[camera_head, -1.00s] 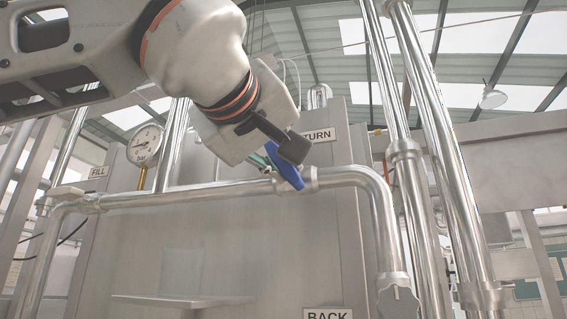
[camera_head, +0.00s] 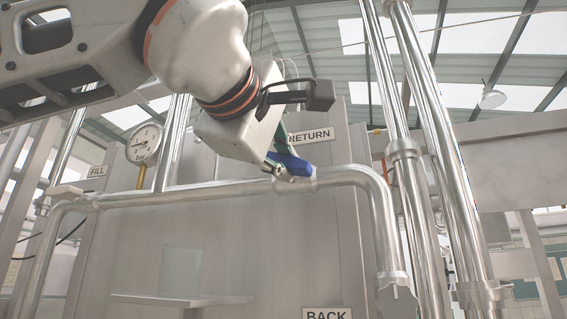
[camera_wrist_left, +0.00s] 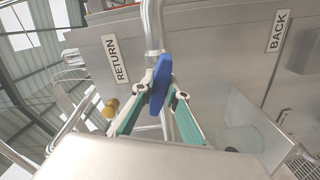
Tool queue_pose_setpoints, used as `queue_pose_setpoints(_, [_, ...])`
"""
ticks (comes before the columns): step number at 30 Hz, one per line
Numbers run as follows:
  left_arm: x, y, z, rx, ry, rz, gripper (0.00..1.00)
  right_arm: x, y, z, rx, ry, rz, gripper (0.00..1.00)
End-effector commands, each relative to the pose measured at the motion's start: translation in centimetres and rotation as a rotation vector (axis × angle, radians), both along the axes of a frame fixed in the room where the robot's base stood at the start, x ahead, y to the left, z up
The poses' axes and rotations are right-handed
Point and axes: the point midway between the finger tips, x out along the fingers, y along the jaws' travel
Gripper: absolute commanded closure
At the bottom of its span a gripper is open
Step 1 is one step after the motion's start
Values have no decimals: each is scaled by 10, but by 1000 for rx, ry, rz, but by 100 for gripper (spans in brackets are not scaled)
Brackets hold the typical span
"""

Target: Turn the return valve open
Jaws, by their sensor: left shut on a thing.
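The return valve's blue handle (camera_head: 292,163) sits on the horizontal steel pipe (camera_head: 225,190), just below the RETURN label (camera_head: 309,136). In the head view the handle lies tilted, close to the line of the pipe. My left gripper (camera_head: 278,162) reaches down to it from the upper left, and its body hides part of the handle. In the left wrist view the blue handle (camera_wrist_left: 160,86) stands between the two green-lined fingers of my left gripper (camera_wrist_left: 160,92), which are shut on it. My right gripper is not in view.
A pressure gauge (camera_head: 144,144) stands left of the valve, near the FILL label (camera_head: 97,171). Tall vertical pipes (camera_head: 440,150) rise at the right. The steel cabinet (camera_head: 270,240) lies behind the pipe, with a BACK label (camera_head: 327,313) at the bottom.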

Motion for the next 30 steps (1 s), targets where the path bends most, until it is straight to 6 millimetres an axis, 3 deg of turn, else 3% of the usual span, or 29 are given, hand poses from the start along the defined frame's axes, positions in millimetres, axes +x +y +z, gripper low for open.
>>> queue_pose_setpoints(15, [0, -1, -1, -301, 101, 0, 100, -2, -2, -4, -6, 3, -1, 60])
queue_pose_setpoints(30, [0, -1, 0, -349, 118, 1, 100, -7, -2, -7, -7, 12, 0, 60])
